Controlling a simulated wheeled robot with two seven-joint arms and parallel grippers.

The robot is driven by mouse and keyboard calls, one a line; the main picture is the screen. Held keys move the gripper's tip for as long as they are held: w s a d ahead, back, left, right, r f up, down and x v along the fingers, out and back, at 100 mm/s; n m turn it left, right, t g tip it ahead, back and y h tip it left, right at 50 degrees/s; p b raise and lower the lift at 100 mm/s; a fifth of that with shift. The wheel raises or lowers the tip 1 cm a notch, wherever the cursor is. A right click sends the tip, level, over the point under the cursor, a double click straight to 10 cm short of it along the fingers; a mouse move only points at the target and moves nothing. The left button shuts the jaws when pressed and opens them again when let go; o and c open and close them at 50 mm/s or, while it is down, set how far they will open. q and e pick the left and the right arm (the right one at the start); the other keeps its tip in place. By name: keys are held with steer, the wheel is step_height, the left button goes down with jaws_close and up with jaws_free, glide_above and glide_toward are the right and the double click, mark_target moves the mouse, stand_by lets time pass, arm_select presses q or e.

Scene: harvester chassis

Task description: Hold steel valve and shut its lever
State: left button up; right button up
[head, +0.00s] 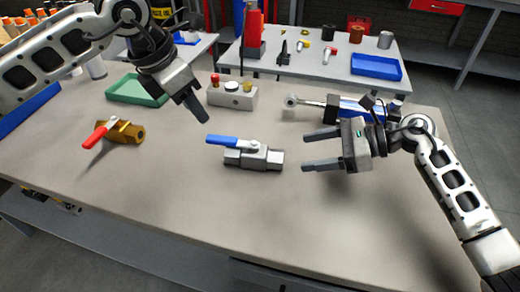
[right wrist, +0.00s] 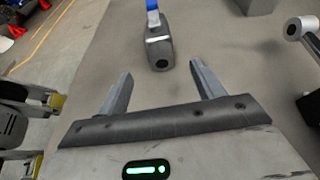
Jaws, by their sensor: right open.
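The steel valve (head: 264,159) lies on the bench in the middle of the head view, its blue lever (head: 222,140) pointing left, roughly along the body. In the right wrist view the valve's near end (right wrist: 160,52) shows ahead of the fingers, with the blue lever (right wrist: 152,5) at the top edge. My right gripper (head: 304,151) is open and empty, just right of the valve and apart from it, with its fingers pointing at the valve's end. My left gripper (head: 198,112) is above the bench, up and left of the valve, fingers angled down; their gap is hidden.
A brass valve with a red lever (head: 124,131) lies at the left. Behind are a green tray (head: 135,92), a grey block with buttons (head: 232,97) and a cylinder with a rod (head: 312,101), close to my right gripper. The bench front is clear.

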mark_target(268, 158)
steer(key=x, duration=1.1)
steer(key=shift+r, duration=0.1)
jaws_close()
steer(key=c, duration=1)
jaws_free()
steer(key=c, duration=0.5)
steer(key=shift+o, duration=0.2)
